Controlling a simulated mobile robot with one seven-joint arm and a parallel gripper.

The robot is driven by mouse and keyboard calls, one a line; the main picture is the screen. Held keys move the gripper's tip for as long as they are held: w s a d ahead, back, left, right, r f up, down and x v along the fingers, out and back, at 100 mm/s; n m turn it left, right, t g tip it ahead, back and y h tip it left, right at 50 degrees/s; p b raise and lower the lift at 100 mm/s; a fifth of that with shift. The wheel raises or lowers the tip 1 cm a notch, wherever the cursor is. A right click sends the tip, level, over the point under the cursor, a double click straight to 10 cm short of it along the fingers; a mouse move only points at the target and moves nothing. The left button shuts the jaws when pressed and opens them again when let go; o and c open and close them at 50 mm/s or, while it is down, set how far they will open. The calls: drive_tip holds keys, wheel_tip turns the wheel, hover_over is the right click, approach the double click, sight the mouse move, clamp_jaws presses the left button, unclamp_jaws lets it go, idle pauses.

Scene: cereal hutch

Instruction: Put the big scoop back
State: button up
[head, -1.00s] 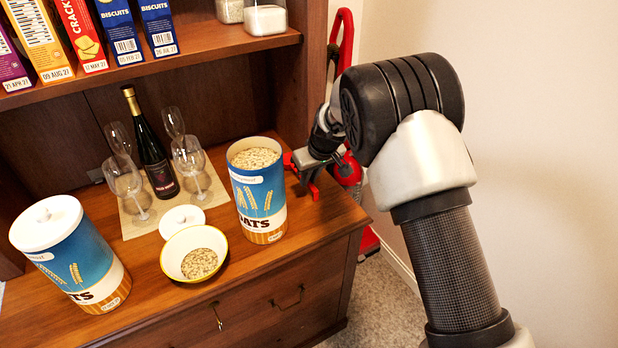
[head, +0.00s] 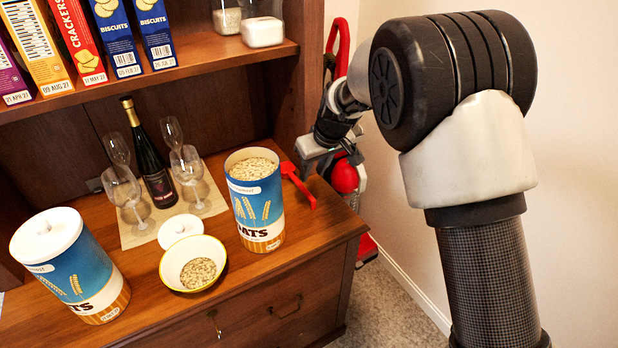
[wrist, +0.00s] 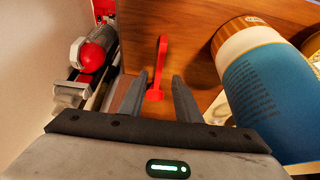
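A red scoop (head: 298,186) rests on the cabinet top, just right of the open oats canister (head: 262,205). In the wrist view the scoop (wrist: 161,68) lies in line with the gap between my fingers, its lower end nearest my gripper. My gripper (wrist: 158,78) is open, its two dark fingers apart with nothing held. The open canister is full of oats. A white lid (head: 181,229) lies behind the bowl.
A yellow-rimmed bowl (head: 193,263) holds some oats. A second, lidded canister (head: 70,265) stands left. A bottle (head: 152,160) and several glasses stand on a mat behind. Shelf boxes are above.

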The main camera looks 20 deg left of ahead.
drive_tip(key=s+d+r+m+t, duration=0.15)
drive_tip(key=s+d+r, duration=0.25)
drive_tip(key=d+r, duration=0.5)
drive_tip(key=s+d+r+m, duration=0.3)
drive_tip(key=s+d+r, duration=0.1)
drive_tip(key=d+r, duration=0.5)
drive_tip(key=s+d+m+t+h, duration=0.1)
drive_tip(key=s+d+m+h, duration=0.2)
drive_tip(key=s+d, duration=1.4)
drive_tip(key=s+m, duration=0.2)
drive_tip(key=s, duration=0.2)
drive_tip(key=shift+s+d+r, duration=0.15)
drive_tip(key=shift+d+r, duration=0.15)
drive_tip(key=shift+r, duration=0.05)
drive_tip(key=shift+m, duration=0.25)
